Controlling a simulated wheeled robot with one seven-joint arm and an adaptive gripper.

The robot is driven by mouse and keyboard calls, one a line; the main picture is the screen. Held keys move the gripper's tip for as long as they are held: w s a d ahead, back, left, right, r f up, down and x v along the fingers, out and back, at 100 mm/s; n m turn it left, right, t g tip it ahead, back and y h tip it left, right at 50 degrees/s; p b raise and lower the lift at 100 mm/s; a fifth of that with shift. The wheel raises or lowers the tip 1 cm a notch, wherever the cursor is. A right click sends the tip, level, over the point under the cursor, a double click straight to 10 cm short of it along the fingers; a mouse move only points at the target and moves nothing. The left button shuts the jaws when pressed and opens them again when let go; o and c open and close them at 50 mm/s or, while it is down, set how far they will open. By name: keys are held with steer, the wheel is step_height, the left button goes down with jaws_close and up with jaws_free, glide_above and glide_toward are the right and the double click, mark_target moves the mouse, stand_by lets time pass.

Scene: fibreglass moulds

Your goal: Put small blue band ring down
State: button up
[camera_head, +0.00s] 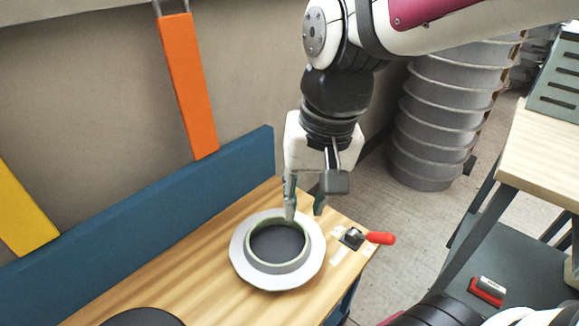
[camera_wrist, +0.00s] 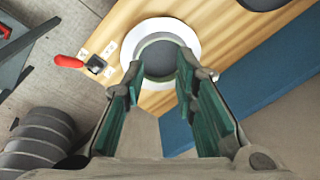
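A grey ring with a pale greenish rim (camera_head: 303,262) stands on a round white flanged plate (camera_head: 243,268) on the wooden bench. I see no clear blue band on it. My gripper (camera_head: 305,211) points down at the ring's back right, one fingertip overlapping the rim in the head view. In the wrist view my gripper (camera_wrist: 160,66) has its green-padded fingers spread apart with nothing held between them. The ring (camera_wrist: 151,40) and white plate (camera_wrist: 137,33) lie beyond the fingertips there. Whether a fingertip touches the rim, I cannot tell.
The wooden bench (camera_head: 205,278) has a blue board (camera_head: 150,205) along its back. A clamp with a red handle (camera_head: 378,238) sits at the bench's right end. A dark round object (camera_head: 142,318) is at the front. Grey stacked rings (camera_head: 440,110) stand on the floor behind.

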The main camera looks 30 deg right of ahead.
steer(key=s+d+r+n, duration=0.1)
steer(key=s+n, duration=0.3)
steer(key=s, duration=0.7)
steer(key=shift+s+d+r+h, duration=0.2)
steer(key=shift+s+d+h, duration=0.1)
steer(key=shift+h, duration=0.1)
steer(key=shift+a, duration=0.1)
step_height(320, 180, up, 16)
steer(key=t+p, duration=0.2)
steer(key=p, duration=1.2)
steer(key=shift+f+t, duration=0.2)
steer(key=shift+t, duration=0.1)
